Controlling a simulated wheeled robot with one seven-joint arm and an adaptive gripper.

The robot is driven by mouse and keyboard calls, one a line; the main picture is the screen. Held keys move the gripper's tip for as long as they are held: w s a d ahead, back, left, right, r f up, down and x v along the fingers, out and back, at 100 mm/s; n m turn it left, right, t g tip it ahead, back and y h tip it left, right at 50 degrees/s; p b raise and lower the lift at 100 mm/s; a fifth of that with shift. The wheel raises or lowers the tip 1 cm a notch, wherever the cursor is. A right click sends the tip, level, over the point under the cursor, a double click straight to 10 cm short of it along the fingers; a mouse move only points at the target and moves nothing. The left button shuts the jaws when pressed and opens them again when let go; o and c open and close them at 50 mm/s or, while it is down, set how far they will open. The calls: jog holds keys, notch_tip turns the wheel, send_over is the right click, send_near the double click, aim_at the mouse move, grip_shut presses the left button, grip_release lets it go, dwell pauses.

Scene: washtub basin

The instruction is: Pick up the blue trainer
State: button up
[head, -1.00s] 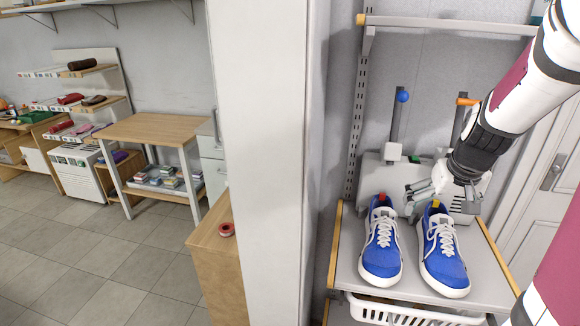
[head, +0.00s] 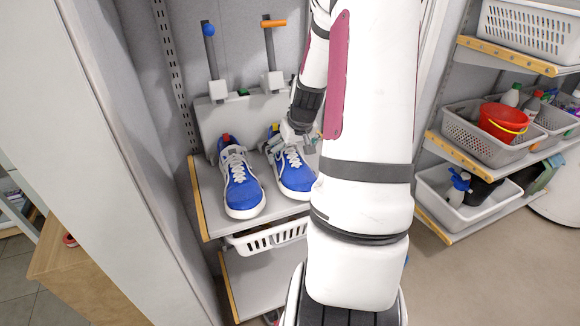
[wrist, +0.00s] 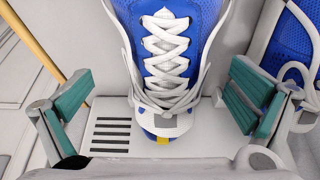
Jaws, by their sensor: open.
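Two blue trainers with white laces and soles stand side by side on a grey shelf (head: 207,205), toes to the front. The right trainer (head: 294,180) has a yellow heel tab; the left trainer (head: 240,190) has a red one. My gripper (head: 288,140) is at the heel end of the right trainer, partly hidden by my arm. In the wrist view, my open gripper (wrist: 160,82) has its teal pads apart on either side of the yellow-tabbed trainer (wrist: 168,62), touching neither side. The other trainer (wrist: 295,50) lies beyond the right finger.
A grey box (head: 222,112) stands behind the trainers, near upright levers with a blue knob (head: 208,29) and an orange handle (head: 273,23). A white basket (head: 268,236) is below the shelf. A pale partition (head: 125,170) is left; shelves with baskets and a red bucket (head: 500,124) are right.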

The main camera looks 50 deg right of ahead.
aim_at(289, 160)
jog(key=f, duration=0.3)
jog(key=shift+w+a+f, duration=0.1)
jog(key=shift+w+f, duration=0.25)
jog(key=shift+w, duration=0.05)
jog(key=shift+w+f, duration=0.25)
jog(key=shift+f, duration=0.3)
jog(key=shift+c, duration=0.6)
jog(key=c, duration=1.3)
